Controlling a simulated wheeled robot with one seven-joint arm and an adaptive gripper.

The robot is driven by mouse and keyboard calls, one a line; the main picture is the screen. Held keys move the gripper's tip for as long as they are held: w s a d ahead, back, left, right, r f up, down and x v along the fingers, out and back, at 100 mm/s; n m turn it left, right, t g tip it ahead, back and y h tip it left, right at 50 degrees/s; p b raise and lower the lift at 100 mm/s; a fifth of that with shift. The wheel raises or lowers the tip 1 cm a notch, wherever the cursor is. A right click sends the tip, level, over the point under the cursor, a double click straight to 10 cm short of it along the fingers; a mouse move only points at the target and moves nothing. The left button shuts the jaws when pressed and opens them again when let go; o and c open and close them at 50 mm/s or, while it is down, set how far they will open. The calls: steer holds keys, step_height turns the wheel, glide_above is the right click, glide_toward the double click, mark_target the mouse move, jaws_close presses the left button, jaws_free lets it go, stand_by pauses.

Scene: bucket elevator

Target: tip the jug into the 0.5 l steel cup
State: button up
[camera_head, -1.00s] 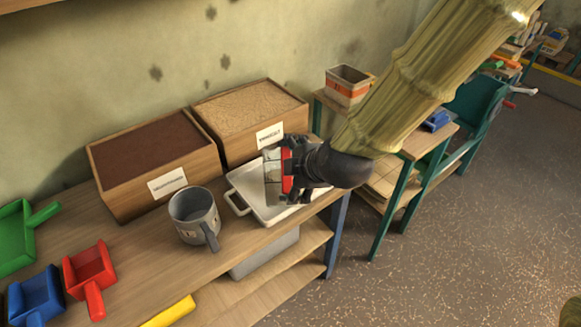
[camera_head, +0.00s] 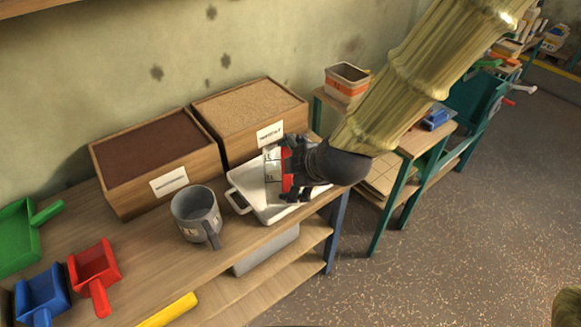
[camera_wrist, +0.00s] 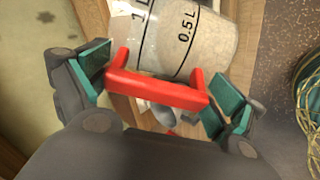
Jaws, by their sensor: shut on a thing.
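The clear jug (camera_head: 272,166) has black volume marks and a red handle (camera_wrist: 155,92). My gripper (camera_head: 291,168) is shut on this handle, and its teal pads show at both ends of it in the wrist view (camera_wrist: 157,88). I hold the jug above the white tray.
A white tray (camera_head: 240,205) lies under the jug. Two wooden boxes, one dark-filled (camera_head: 152,150) and one tan-filled (camera_head: 250,105), stand behind. Red (camera_head: 94,265), blue (camera_head: 42,293) and green (camera_head: 20,235) scoops lie at left. Bare bench shows between the cup and the scoops.

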steer(key=shift+w+r+g+p, duration=0.8)
steer(key=shift+g+p, duration=0.1)
steer(key=shift+p, duration=1.6)
steer(key=shift+w+r+m+g+p, duration=0.25)
steer(key=shift+w+g+p, duration=0.35)
steer(key=shift+p, duration=1.15)
steer(key=shift+w+r+m+g+p, duration=0.15)
steer(key=shift+w+r+g+p, duration=0.4)
steer(key=shift+p, duration=1.15)
steer(key=shift+w+r+m+g+p, duration=0.2)
steer(key=shift+w+g+p, duration=0.5)
steer(key=shift+p, duration=1.05)
